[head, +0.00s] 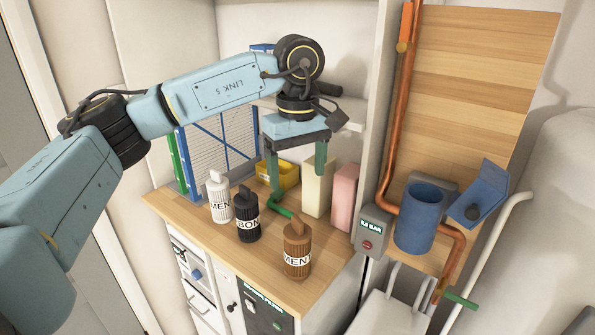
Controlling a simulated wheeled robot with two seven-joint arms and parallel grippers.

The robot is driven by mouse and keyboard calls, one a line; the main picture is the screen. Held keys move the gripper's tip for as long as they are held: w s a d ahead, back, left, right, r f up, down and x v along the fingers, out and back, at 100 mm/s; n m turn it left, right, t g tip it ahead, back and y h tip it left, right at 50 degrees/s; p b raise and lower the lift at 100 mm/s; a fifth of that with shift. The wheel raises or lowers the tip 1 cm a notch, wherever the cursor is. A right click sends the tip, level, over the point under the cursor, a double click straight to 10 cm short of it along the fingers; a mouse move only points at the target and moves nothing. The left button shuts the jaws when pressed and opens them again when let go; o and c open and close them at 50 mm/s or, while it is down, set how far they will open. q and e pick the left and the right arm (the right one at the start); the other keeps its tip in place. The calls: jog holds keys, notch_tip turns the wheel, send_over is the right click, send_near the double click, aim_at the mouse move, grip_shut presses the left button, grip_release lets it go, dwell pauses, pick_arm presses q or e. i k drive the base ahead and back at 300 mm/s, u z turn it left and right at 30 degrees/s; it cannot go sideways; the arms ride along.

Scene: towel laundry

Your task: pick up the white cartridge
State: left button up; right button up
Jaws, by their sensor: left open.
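The white cartridge (217,200) stands upright on the left part of the wooden counter, with a dark-lettered label on its front. A black cartridge (248,220) stands just to its right and nearer, and a brown cartridge (297,254) stands farther right near the front edge. My left gripper (298,178) is open, its green fingers pointing down above the counter, to the right of the white cartridge and apart from it. Nothing shows between its fingers. My right gripper is not in view.
The wooden counter (190,208) carries a yellow bin (290,176), a cream box (317,190) and a pink box (344,193) behind the cartridges. A blue-framed rack (222,140) stands at the back left. A blue cup (420,218) and copper pipe (390,150) are at right.

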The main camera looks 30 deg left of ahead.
aim_at(218, 192)
jog(key=u, duration=1.5)
